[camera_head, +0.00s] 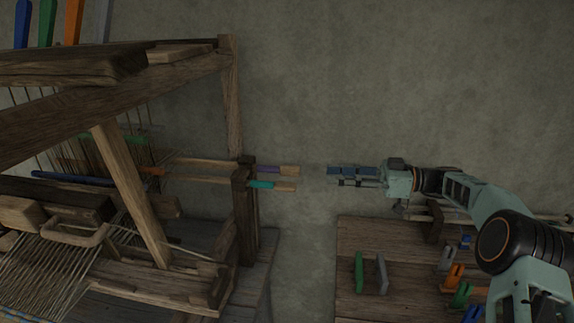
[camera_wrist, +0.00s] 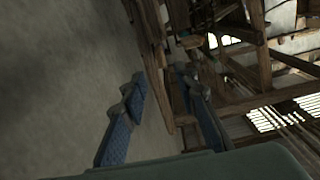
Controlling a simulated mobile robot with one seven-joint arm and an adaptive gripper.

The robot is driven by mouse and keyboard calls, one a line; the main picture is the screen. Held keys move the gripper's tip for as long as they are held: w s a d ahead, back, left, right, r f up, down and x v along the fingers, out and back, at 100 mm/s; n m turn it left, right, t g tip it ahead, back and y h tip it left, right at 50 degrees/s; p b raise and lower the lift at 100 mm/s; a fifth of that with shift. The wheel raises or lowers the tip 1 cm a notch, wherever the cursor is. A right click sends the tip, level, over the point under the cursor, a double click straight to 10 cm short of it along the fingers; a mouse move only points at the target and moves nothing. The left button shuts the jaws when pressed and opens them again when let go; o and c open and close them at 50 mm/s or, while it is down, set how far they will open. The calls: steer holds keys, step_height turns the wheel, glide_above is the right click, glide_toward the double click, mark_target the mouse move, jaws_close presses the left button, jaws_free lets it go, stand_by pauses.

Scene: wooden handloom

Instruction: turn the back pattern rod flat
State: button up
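Two thin wooden pattern rods stick out to the right from the loom frame in the head view. The upper one, which looks like the back rod, has a purple band (camera_head: 289,170) near its end. The lower one has a teal band (camera_head: 262,185). I cannot tell whether either rod is flat or on edge. My gripper (camera_head: 330,176) points left at the rod ends, with a clear gap between fingertips and rods. In the wrist view my gripper's (camera_wrist: 160,74) two blue pads stand apart with nothing held between them. The rod ends are hard to make out there.
The wooden loom (camera_head: 130,190) fills the left side, with a dark upright post (camera_head: 245,215) beside the rods. A wooden table (camera_head: 350,250) at lower right holds green, grey, orange and blue pieces. Bare wall lies behind the gripper.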

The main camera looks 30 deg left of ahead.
mark_target(296, 177)
steer(key=x, duration=1)
steer(key=shift+a+r, duration=0.2)
steer(key=shift+a, duration=0.15)
jaws_close()
